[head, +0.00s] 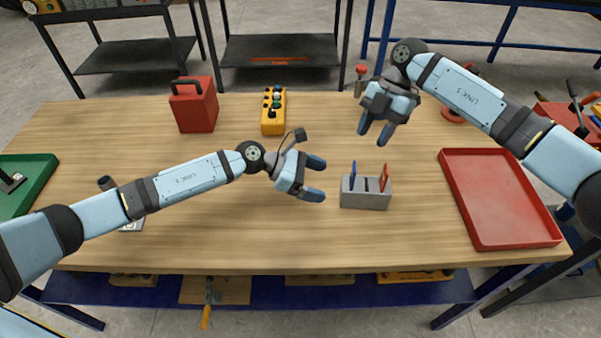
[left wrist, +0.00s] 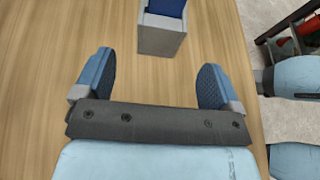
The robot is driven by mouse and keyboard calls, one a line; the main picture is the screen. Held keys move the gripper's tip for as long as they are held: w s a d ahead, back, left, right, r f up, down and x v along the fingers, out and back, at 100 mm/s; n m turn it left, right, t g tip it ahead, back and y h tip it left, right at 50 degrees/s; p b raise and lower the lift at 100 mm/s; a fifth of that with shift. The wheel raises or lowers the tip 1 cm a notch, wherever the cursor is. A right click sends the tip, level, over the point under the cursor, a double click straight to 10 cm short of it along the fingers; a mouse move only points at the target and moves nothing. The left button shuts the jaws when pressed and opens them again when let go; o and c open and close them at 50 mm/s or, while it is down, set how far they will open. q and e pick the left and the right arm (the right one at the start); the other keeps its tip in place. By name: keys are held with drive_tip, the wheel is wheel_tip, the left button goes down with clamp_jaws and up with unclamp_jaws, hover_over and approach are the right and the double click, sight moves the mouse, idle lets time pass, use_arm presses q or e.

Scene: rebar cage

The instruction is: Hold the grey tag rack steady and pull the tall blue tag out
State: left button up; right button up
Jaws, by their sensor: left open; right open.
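The grey tag rack (head: 366,200) stands on the wooden table, right of centre. A tall blue tag (head: 353,174) stands upright at its left end, and a red tag (head: 384,177) stands at its right end. My left gripper (head: 320,179) is open and empty, just left of the rack and apart from it. In the left wrist view the rack (left wrist: 160,40) and the blue tag (left wrist: 166,8) lie ahead, between the lines of the open fingers (left wrist: 155,80). My right gripper (head: 375,133) is open and empty, above and behind the rack, fingers pointing down.
A red tray (head: 452,190) lies right of the rack. A red block with a handle (head: 194,106) and a yellow button box (head: 273,118) stand at the back. A green tray (head: 45,182) is at the far left. The table in front of the rack is clear.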

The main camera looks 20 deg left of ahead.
use_arm(q)
drive_tip(key=x, duration=0.8)
drive_tip(key=shift+w+d+f, duration=0.1)
drive_tip(key=shift+d, duration=0.2)
drive_tip(key=c, duration=1.1)
drive_tip(key=shift+o, duration=0.2)
use_arm(e)
drive_tip(key=shift+c, duration=0.4)
drive_tip(key=shift+c, duration=0.2)
drive_tip(key=n+t+h, duration=0.2)
drive_tip(key=n+t, duration=0.6)
drive_tip(key=t, duration=0.2)
approach(355, 170)
drive_tip(key=x, duration=1.1)
